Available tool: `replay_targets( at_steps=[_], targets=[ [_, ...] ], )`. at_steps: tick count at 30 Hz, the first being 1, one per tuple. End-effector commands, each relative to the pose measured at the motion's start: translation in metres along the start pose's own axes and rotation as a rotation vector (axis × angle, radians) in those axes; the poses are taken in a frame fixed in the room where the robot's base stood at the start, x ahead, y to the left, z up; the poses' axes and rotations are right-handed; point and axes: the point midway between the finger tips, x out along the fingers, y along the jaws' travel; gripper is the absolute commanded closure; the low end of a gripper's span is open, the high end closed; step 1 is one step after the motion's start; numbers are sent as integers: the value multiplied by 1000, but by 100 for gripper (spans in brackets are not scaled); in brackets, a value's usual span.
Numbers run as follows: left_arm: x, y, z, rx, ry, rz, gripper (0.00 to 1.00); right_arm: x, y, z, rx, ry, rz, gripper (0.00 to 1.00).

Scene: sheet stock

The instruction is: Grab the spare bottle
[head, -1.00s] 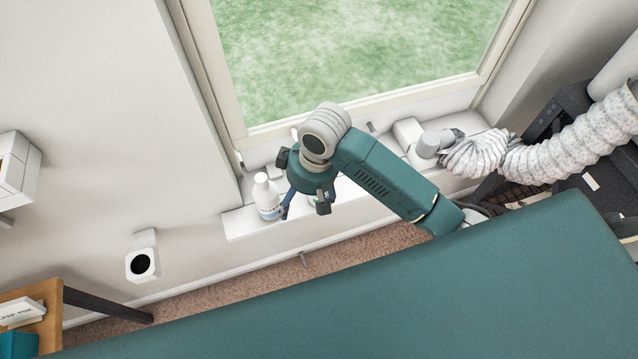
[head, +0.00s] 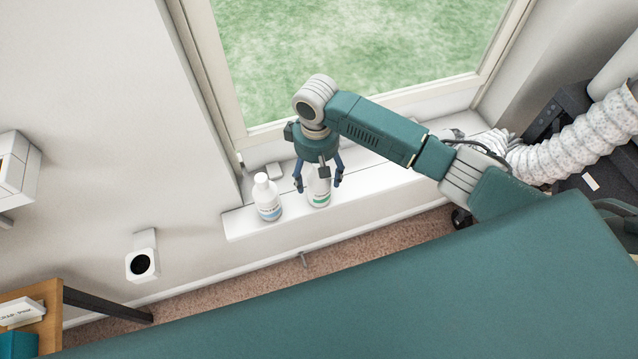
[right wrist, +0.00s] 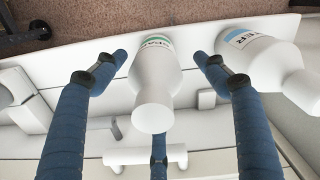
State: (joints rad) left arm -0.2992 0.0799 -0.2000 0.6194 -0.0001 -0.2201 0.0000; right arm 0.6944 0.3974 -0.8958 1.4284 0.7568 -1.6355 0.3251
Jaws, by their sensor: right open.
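A white bottle with a green label (head: 319,196) stands on the windowsill. In the right wrist view this bottle (right wrist: 153,85) sits between the fingers, with part of its label lettering readable as "PA". My right gripper (head: 318,183) is open over it, blue fingers on either side; I cannot tell whether any finger touches it. A second white bottle with a blue label (head: 267,200) stands just to the left. In the right wrist view this second bottle (right wrist: 262,70) is at the right, its lettering ending in "TER", close outside the right finger. My left gripper is not in view.
The white windowsill (head: 390,192) runs under the window, with small white blocks at the back. A ribbed white hose (head: 570,150) lies at the right. A large teal surface (head: 400,290) fills the foreground. A white wall fitting (head: 143,258) is at the lower left.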

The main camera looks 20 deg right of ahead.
Motion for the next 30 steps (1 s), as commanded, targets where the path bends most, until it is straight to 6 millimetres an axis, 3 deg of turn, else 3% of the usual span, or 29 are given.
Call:
replay_targets(
  at_steps=[6, 15, 25, 30],
  targets=[
    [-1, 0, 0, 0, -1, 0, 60, 32, 4, 4, 0, -3, 0, 28],
    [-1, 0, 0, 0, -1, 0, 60, 38, 4, 4, -1, 0, 0, 28],
    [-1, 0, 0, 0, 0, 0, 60, 37, 4, 4, -1, 0, 1, 91],
    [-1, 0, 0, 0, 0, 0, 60, 36, 4, 3, -1, 1, 0, 91]
  ],
)
